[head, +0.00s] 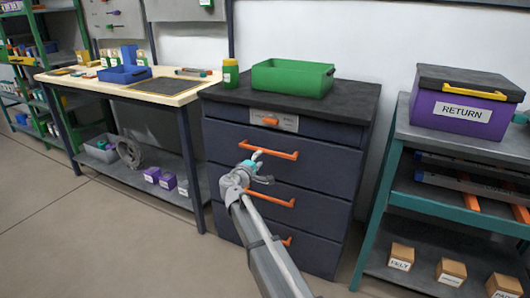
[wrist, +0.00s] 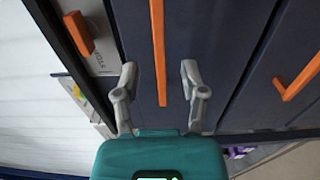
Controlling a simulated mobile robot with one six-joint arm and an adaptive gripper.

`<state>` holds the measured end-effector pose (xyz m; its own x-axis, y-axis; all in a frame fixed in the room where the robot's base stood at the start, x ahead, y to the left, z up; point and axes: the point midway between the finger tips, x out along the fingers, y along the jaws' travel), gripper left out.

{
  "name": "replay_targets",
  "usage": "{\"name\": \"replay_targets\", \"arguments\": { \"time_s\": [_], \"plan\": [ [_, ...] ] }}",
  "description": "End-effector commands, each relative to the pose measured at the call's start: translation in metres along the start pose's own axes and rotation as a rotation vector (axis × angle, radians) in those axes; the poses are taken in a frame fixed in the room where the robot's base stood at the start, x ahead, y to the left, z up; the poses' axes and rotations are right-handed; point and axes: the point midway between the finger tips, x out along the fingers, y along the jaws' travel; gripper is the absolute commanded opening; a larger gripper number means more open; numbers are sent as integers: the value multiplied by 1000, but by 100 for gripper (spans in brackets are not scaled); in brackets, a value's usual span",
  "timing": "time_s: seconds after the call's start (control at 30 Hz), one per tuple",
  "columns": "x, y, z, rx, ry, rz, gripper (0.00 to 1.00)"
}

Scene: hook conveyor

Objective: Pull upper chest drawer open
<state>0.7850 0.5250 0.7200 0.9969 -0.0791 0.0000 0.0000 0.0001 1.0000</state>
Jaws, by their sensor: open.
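The dark blue chest (head: 222,182) stands in the middle of the head view, with a black top and several drawers. The upper drawer (head: 228,140) looks shut, flush with the front, and has an orange bar handle (head: 268,150). My gripper (head: 256,162) is in front of this handle, near its left half. In the wrist view my gripper (wrist: 161,80) is open, one finger on each side of the orange handle (wrist: 159,50). The fingers appear apart from the handle. I cannot tell how deep the handle sits between them.
A green bin (head: 292,78) and a green jar (head: 230,73) stand on the chest top. A workbench (head: 180,90) is to the left. A teal-framed rack (head: 376,215) with a purple RETURN box (head: 455,118) is close on the right. The floor in front is clear.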

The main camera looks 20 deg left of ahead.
Motion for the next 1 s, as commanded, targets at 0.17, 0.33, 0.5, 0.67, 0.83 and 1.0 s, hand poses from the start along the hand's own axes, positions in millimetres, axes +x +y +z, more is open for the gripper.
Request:
{"name": "replay_targets", "arguments": {
  "time_s": [0.17,0.33,0.5,0.67,0.83,1.0],
  "plan": [
    [30,0,-1,0,-1,0,54],
    [51,0,-1,0,0,0,54],
    [63,0,0,0,-1,0,54],
    [67,0,0,0,0,0,54],
    [67,0,0,0,0,0,54],
    [67,0,0,0,0,0,39]
  ]
}}
